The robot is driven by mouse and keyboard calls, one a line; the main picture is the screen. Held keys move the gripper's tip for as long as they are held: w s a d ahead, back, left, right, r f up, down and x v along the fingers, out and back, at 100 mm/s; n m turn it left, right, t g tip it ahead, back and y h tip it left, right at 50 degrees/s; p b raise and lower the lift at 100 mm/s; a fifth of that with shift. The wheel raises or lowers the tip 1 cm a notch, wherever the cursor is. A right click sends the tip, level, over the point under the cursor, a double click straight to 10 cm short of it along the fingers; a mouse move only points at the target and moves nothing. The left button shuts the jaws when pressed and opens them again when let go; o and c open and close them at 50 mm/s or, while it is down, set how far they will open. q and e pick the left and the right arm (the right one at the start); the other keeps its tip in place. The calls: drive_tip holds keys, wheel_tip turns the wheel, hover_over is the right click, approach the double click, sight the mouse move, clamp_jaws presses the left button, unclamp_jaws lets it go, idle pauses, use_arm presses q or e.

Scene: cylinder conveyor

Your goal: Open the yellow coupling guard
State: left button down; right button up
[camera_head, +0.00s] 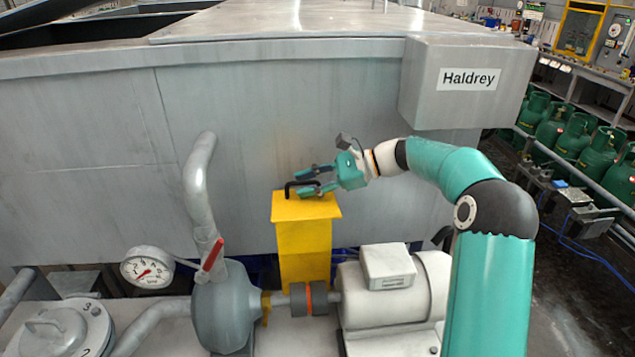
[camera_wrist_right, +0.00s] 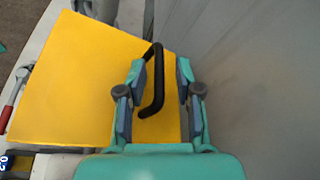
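The yellow coupling guard (camera_head: 303,245) stands upright behind the shaft coupling (camera_head: 297,298), with a flat yellow plate at its top. The coupling, with its orange ring, is uncovered from the front. A black bar handle (camera_head: 290,187) is on the top plate. In the right wrist view the yellow plate (camera_wrist_right: 75,85) fills the left side, and the handle (camera_wrist_right: 158,85) lies between my fingers. My right gripper (camera_head: 300,183) is at the handle with its fingers apart; in the wrist view (camera_wrist_right: 161,66) gaps show beside the bar. My left gripper is out of view.
A grey tank wall (camera_head: 350,115) rises close behind the guard. A motor (camera_head: 390,285) stands right of the coupling and a pump (camera_head: 222,308) left of it. A red-handled valve (camera_head: 213,254) and a gauge (camera_head: 147,268) are farther left.

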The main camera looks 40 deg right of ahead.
drive_tip(key=shift+s+d+r, duration=0.15)
drive_tip(key=shift+s+d, duration=0.15)
drive_tip(key=shift+d, duration=0.1)
drive_tip(key=s+d, duration=0.9)
drive_tip(key=d, duration=0.1)
drive_tip(key=shift+s+r, duration=0.3)
drive_tip(key=shift+s, duration=0.1)
